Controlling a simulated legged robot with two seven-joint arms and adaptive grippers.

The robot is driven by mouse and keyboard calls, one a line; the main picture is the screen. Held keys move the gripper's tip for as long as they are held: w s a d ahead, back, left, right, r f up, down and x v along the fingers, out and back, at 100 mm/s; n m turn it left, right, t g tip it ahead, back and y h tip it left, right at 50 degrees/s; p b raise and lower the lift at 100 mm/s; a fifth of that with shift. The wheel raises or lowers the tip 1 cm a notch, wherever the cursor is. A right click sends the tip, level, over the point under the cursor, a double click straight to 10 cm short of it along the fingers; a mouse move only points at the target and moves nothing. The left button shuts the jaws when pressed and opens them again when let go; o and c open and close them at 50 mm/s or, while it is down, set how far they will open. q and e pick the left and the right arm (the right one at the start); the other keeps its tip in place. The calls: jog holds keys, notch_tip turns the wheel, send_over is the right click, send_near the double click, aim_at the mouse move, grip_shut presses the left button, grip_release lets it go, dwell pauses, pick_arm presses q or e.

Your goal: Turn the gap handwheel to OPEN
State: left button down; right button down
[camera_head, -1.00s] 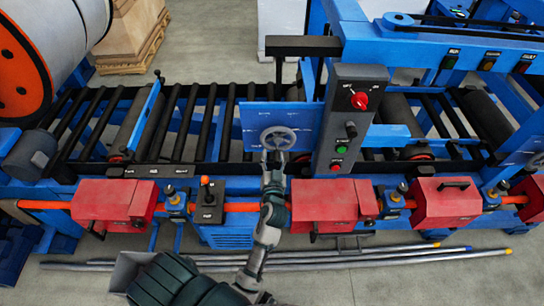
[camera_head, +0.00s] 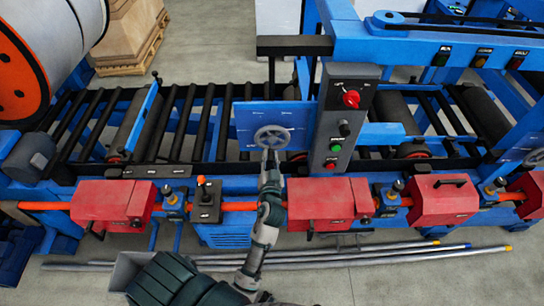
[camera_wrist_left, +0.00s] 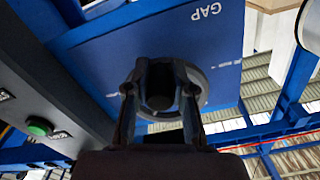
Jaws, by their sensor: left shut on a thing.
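The gap handwheel (camera_head: 272,138) is a grey spoked wheel on a blue panel (camera_head: 302,112). In the left wrist view the panel (camera_wrist_left: 222,62) bears the word GAP, and the handwheel (camera_wrist_left: 199,80) shows as a grey ring behind my fingers. My left gripper (camera_head: 270,155) reaches up from below to the wheel's lower rim. In the left wrist view my left gripper (camera_wrist_left: 160,85) is shut on the handwheel, its two fingers either side of a dark round part. The exact contact is partly hidden by the fingers. My right gripper is not in view.
A dark control column (camera_head: 341,120) with a red knob and a green button stands just right of the panel. Black rollers (camera_head: 190,120) lie left of it. Red boxes (camera_head: 320,203) line the front edge on both sides of my left arm.

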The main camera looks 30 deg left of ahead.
pick_arm(q)
jog(key=c, duration=1)
grip_release()
jog(key=shift+a+r, duration=0.1)
jog(key=shift+r, duration=0.1)
jog(key=shift+s, duration=0.1)
jog(key=shift+s+f, duration=0.1)
jog(key=v, duration=0.7)
jog(key=shift+s+d, duration=0.15)
jog(key=shift+d, duration=0.15)
jog(key=shift+a, duration=0.15)
